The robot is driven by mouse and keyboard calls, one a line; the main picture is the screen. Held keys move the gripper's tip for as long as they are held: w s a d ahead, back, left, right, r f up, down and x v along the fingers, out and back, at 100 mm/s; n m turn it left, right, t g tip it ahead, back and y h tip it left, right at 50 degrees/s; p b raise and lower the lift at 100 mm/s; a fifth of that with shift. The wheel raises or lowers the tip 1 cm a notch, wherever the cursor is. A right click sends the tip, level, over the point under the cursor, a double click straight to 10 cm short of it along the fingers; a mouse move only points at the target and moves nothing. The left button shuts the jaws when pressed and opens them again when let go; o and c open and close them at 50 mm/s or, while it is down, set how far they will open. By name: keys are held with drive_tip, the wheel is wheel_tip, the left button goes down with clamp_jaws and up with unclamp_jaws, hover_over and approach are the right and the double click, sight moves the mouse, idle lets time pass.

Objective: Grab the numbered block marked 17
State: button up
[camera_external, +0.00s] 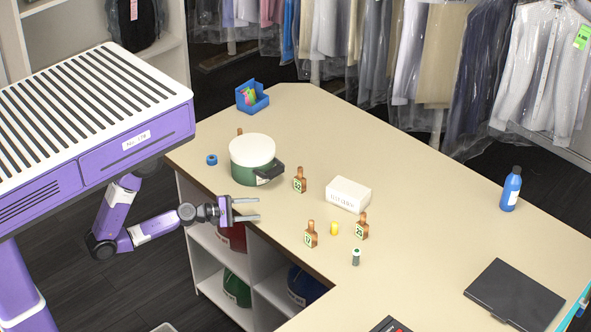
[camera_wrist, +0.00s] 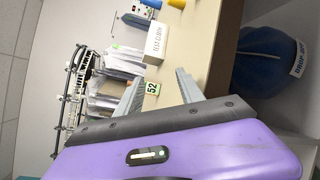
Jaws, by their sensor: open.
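The block marked 17 (camera_external: 311,236) is brown wood with a narrow top knob and a pale number label. It stands upright near the front edge of the beige counter (camera_external: 440,190). Similar blocks marked 52 (camera_external: 300,181) and 25 (camera_external: 362,228) stand behind it and to its right. My gripper (camera_external: 258,209) is open and empty at the counter's front edge, left of block 17 and apart from it. In the wrist view the 52 block (camera_wrist: 152,88) shows between the fingers (camera_wrist: 160,76), farther off. I cannot make out block 17 there.
A green pot with a white lid (camera_external: 252,152) stands behind my gripper. A white box (camera_external: 348,194), a yellow spool (camera_external: 334,229) and a small dark-and-white cylinder (camera_external: 356,256) surround the blocks. A wooden tip (camera_external: 239,131) shows behind the pot. The counter's right middle is clear.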

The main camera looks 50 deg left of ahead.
sight(311, 233)
drive_tip(key=w+d+n+g+h, duration=0.1)
drive_tip(key=d+h, duration=0.1)
drive_tip(key=d, duration=0.1)
drive_tip(key=w+d+g+h+b, duration=0.1)
drive_tip(key=w+d+h, duration=0.1)
drive_tip(key=d, duration=0.2)
drive_tip(key=w+d+n+g+h+b, duration=0.1)
drive_tip(key=d, duration=0.3)
drive_tip(key=shift+w+d+n+g+h, duration=0.2)
drive_tip(key=shift+w+n+g+h, duration=0.1)
drive_tip(key=shift+w+h, duration=0.1)
drive_tip(key=d+r+g+h, duration=0.1)
drive_tip(key=d, duration=0.1)
drive_tip(key=d+r+g+h, duration=0.1)
drive_tip(key=d+g, duration=0.1)
drive_tip(key=d, duration=0.1)
drive_tip(key=d+r+g+h+b, duration=0.1)
drive_tip(key=d, duration=0.1)
drive_tip(key=shift+w+d+n+g, duration=0.25)
drive_tip(key=shift+w+n+g, duration=0.05)
drive_tip(key=shift+w+n, duration=0.1)
drive_tip(key=x, duration=0.3)
drive_tip(key=p+x, duration=0.1)
drive_tip(key=x, duration=0.3)
drive_tip(key=shift+d+r, duration=0.2)
drive_tip(key=shift+d, duration=0.1)
clamp_jaws()
